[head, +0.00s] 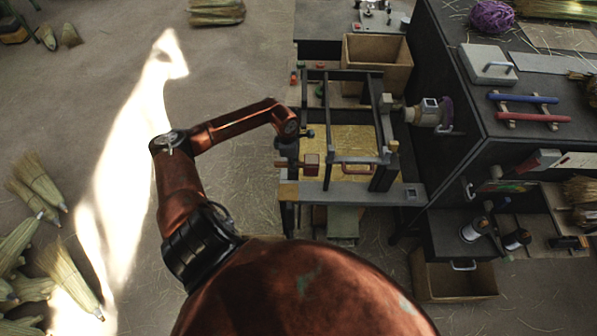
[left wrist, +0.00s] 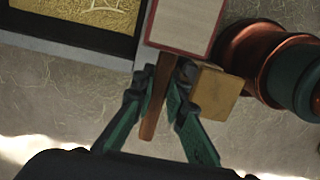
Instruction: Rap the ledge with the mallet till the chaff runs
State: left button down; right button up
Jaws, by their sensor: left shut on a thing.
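My left gripper (head: 289,160) is at the left front corner of the dark bench frame. In the left wrist view its green fingers (left wrist: 163,90) are shut on the mallet's brown handle (left wrist: 153,100). The mallet's head (head: 311,163) is dark red, with a pale face in the left wrist view (left wrist: 181,24). It hangs over the frame's left front part, near the grey front ledge (head: 345,193); I cannot tell whether they touch. Yellow chaff (head: 352,139) lies inside the frame and shows at the left wrist view's upper left (left wrist: 75,14). My right gripper is out of view.
A tan wooden block (left wrist: 214,93) is close beside the fingers. A grey clamp-like device (head: 428,112) stands at the frame's right, by a dark cabinet (head: 470,90). An open wooden box (head: 377,58) is behind. Brooms (head: 70,277) lie on the floor at left.

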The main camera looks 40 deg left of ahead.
pick_arm(q)
notch_tip(320, 180, down, 9)
jog(key=b, duration=0.4)
jog(key=shift+w, duration=0.25)
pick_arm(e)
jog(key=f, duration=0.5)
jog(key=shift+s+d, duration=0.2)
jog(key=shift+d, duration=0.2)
pick_arm(q)
notch_tip(320, 180, down, 8)
jog(key=b, duration=0.7)
jog(key=shift+f, duration=0.25)
jog(key=shift+r+p, duration=1.15)
jog(key=shift+r, duration=0.7)
jog(key=shift+f, duration=0.1)
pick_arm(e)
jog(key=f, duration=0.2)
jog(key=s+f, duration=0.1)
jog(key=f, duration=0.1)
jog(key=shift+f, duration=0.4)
